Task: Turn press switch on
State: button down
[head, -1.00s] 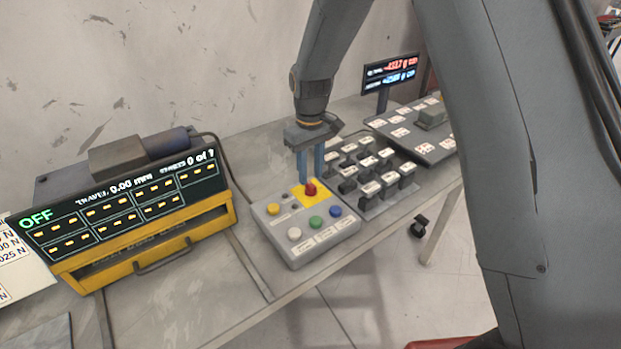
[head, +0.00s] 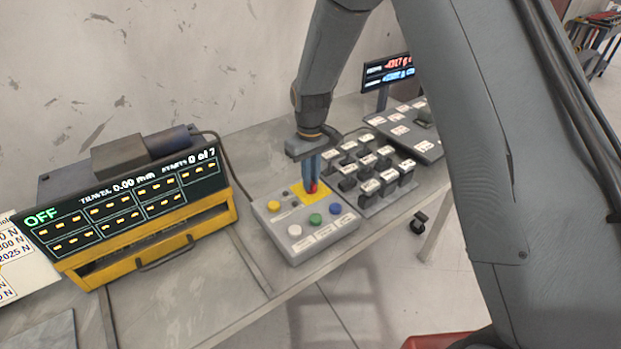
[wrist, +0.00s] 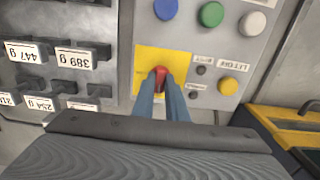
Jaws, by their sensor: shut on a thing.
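A grey control box (head: 276,238) stands on the bench, with a yellow square plate (head: 299,192) at its back right corner. A red knob (head: 314,188) sits on that plate and is partly hidden by my fingers. In the wrist view the red knob (wrist: 160,74) shows between the blue-grey fingertips. My gripper (head: 312,182) points down over the plate and is shut on the red knob. It also shows in the wrist view (wrist: 162,85). The display (head: 120,195) on the yellow-framed machine reads OFF and 0.00 mm travel.
White (head: 295,231), green (head: 316,220), blue (head: 335,209) and yellow (head: 273,205) buttons surround the plate on the box. A rack of labelled weights (head: 372,175) stands close on the right. A scale with a lit readout (head: 388,72) is behind it.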

jog(key=shift+m, duration=0.4)
jog(key=m, duration=0.3)
jog(key=shift+m, duration=0.3)
jog(key=m, duration=0.4)
jog(key=shift+m, duration=0.3)
jog(key=m, duration=0.4)
jog(key=shift+m, duration=2.5)
jog(key=c, duration=1.8)
grip_release()
jog(key=shift+o, duration=0.2)
jog(key=shift+r, duration=0.1)
